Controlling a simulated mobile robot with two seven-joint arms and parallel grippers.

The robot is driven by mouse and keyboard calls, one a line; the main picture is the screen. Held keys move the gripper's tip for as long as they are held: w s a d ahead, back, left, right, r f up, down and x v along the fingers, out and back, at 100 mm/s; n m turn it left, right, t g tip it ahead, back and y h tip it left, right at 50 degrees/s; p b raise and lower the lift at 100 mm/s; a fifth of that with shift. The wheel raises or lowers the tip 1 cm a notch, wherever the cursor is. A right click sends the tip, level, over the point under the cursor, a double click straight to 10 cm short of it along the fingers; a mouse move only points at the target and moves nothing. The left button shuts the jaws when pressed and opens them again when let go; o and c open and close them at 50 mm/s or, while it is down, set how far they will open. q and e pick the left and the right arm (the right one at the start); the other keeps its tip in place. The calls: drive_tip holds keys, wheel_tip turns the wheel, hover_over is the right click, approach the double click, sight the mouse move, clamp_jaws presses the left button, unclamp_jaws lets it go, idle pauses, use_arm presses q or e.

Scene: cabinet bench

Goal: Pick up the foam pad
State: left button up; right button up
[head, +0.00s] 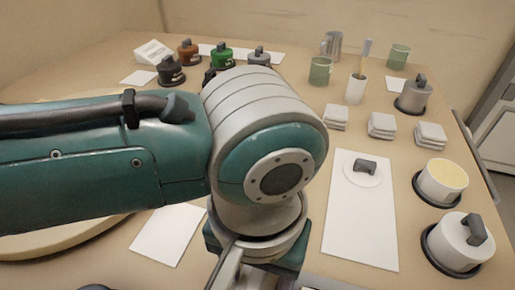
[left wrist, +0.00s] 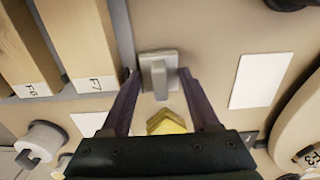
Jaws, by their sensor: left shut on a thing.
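My left gripper (left wrist: 160,75) points down over the bench, with its two dark fingers reaching forward in the left wrist view. A small grey square pad with a raised tab (left wrist: 158,72) lies between the fingertips, which close on its sides; it appears to be the foam pad. A yellow piece (left wrist: 166,122) shows nearer the palm, partly hidden by the gripper body. In the head view my left arm covers the middle, and the fingertips and pad are hidden. My right gripper is not in view.
Three stacks of grey cloths (head: 381,125) sit right of centre. A white mat (head: 355,235) bears a disc with a dark handle (head: 364,168). A white sheet (head: 168,235) lies front left.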

sight(257, 275)
use_arm(q)
drive_tip(key=c, duration=0.4)
wheel_tip(257, 275, up, 20)
drive_tip(key=p, duration=0.6)
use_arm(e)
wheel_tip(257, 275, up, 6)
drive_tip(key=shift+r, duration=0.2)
use_arm(q)
drive_tip(key=o, duration=0.8)
drive_tip(key=c, duration=0.6)
